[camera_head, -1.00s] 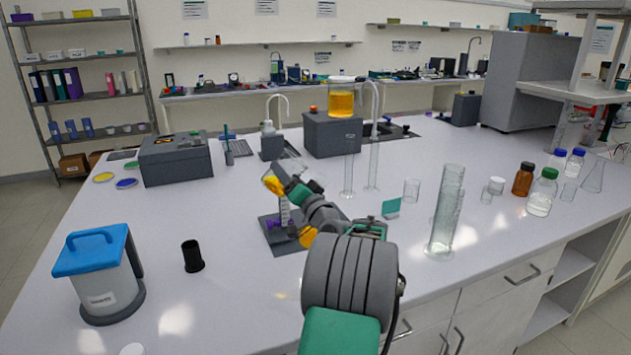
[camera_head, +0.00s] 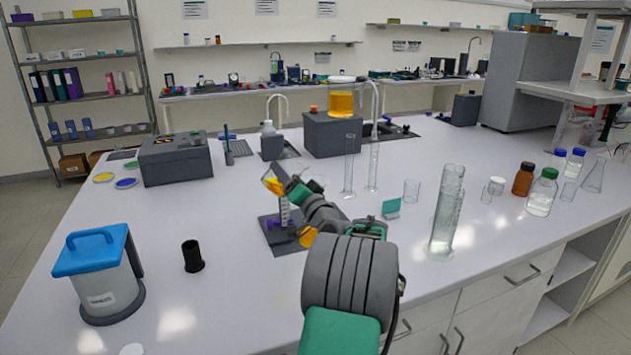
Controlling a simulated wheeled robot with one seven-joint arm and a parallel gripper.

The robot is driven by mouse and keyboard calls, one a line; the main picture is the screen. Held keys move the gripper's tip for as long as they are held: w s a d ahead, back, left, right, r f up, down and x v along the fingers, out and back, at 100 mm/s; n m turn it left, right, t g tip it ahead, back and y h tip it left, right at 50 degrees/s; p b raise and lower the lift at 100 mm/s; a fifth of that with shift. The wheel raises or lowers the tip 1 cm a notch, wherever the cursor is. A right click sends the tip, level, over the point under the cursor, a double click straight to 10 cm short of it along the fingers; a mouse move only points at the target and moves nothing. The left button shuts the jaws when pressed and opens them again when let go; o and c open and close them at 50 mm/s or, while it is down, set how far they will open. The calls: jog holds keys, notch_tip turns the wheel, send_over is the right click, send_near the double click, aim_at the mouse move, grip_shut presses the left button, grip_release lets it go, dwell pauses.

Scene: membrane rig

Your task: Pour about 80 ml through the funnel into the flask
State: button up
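My gripper (camera_head: 290,188) is at the middle of the bench, above a dark stand (camera_head: 268,226). A clear glass piece with yellow at its lower part (camera_head: 272,184) shows at the gripper's end, tilted. Whether the yellow is liquid, and whether the fingers close on the glass, is too small to tell. A clear upright piece with markings (camera_head: 284,213) stands on the dark stand below the gripper, with purple parts beside it. My wrist hides part of the stand. I cannot make out the funnel or the flask's outline there.
A vessel of yellow liquid (camera_head: 341,103) sits on a grey box (camera_head: 332,135) behind. Tall glass cylinders (camera_head: 447,212) stand right, thinner ones (camera_head: 349,165) behind. A black cup (camera_head: 192,256) and a blue-lidded container (camera_head: 97,275) stand left. The bench between them and the stand is clear.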

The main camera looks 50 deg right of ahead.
aim_at(267, 186)
jog(key=shift+w+a+f+n+b, duration=0.15)
jog(key=shift+f+n+b, duration=0.15)
jog(key=shift+f+b, duration=0.6)
jog(key=shift+a+f+n+b, duration=0.1)
jog(key=shift+f+n+b, duration=0.35)
jog(key=shift+b, duration=0.75)
jog(key=shift+w+a+f+b, duration=0.1)
jog(key=shift+f+b, duration=0.3)
jog(key=shift+b, duration=0.25)
jog(key=a+n+b, duration=0.1)
jog(key=b, duration=0.1)
jog(key=w+a+n+y+b, duration=0.1)
jog(key=n+b, duration=0.1)
jog(key=shift+w+r+n+g, duration=0.1)
jog(key=shift+w+n+g, duration=0.1)
jog(key=shift+n+g, duration=0.1)
jog(key=shift+w+a+n+y+b, duration=0.25)
jog(key=shift+n+y+b, duration=0.15)
jog(key=shift+n+b, duration=0.25)
jog(key=n+b, duration=0.1)
jog(key=w+a+n+g+b, duration=0.1)
jog(key=shift+a+b, duration=0.15)
jog(key=shift+b, duration=0.2)
jog(key=shift+a+r+n, duration=0.1)
jog(key=shift+r+n, duration=0.05)
jog(key=shift+n, duration=0.25)
